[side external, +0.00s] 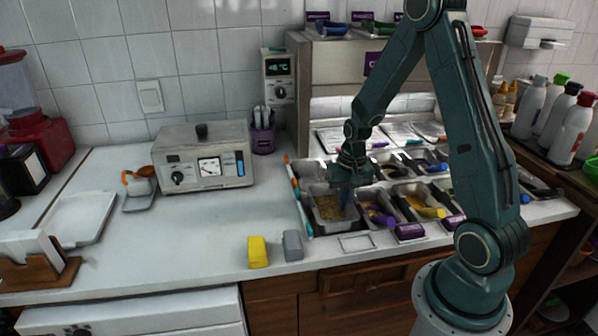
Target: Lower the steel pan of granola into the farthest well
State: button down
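The steel pan of granola (329,208) is at the front left end of the topping station, filled with brown, crumbly granola. It looks level. Whether it sits down in a well or hangs slightly above one is not clear. My gripper (346,196) points down at the pan's right side, with its blue fingers at the rim. The fingers are small and overlap the pan, so their gap is not visible. Other pans fill wells to the right, including a front pan with a purple-handled scoop (380,215). My wrist and forearm hide part of the wells behind.
Orange and teal sticks (298,195) lie along the station's left edge. A yellow block (258,251) and a grey block (293,245) stand on the counter in front. The counter left of them is largely clear, up to a metal control box (203,158).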

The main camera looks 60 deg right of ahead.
jog(key=shift+f, duration=2.05)
dwell(1.4)
dwell(0.5)
jog(key=c, duration=1.2)
grip_release()
jog(key=shift+r, duration=4)
jog(key=shift+r, duration=0.1)
